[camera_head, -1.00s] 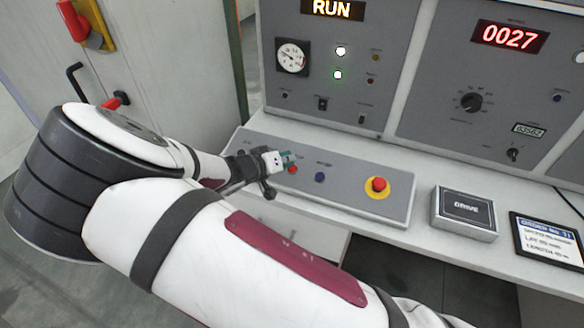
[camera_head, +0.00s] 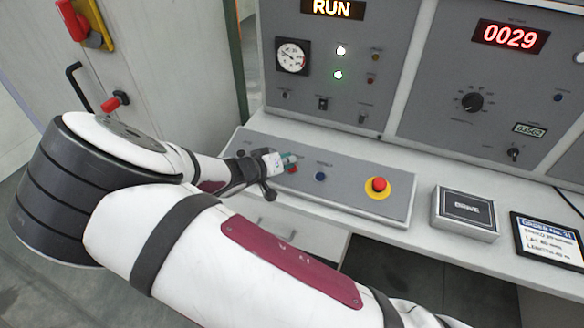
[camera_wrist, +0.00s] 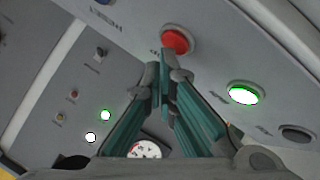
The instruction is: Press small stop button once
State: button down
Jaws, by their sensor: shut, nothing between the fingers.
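The small red stop button (camera_wrist: 175,42) sits on the sloped grey console panel (camera_head: 345,198). In the head view the red button (camera_head: 292,169) shows just beside my fingertips. My gripper (camera_head: 290,158) is shut and empty, with teal fingers. In the wrist view the tips of my gripper (camera_wrist: 162,68) lie just below the red button in the picture; I cannot tell if they touch it. A green-lit button (camera_wrist: 244,95) is to the right of it there. In the head view my gripper and arm hide the panel's left part.
A blue button (camera_head: 320,176) and a large red mushroom button on a yellow ring (camera_head: 378,186) are on the same panel. An upright panel behind shows a RUN display (camera_head: 332,8) and a counter (camera_head: 509,36). A DRIVE box (camera_head: 466,212) stands at the right.

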jog(key=shift+w+f, duration=0.1)
jog(key=shift+f, duration=0.3)
dwell(0.3)
jog(key=shift+r, duration=0.15)
jog(key=shift+s+r+p, duration=0.2)
jog(key=shift+r+p, duration=0.25)
jog(key=shift+r, duration=0.2)
jog(key=r+p, duration=0.1)
jog(key=s+r+p, duration=0.1)
jog(key=r, duration=0.1)
jog(key=r+p, duration=0.1)
jog(key=shift+s+a+r, duration=0.15)
jog(key=shift+a+r, duration=0.1)
jog(key=shift+r, duration=0.15)
dwell(0.8)
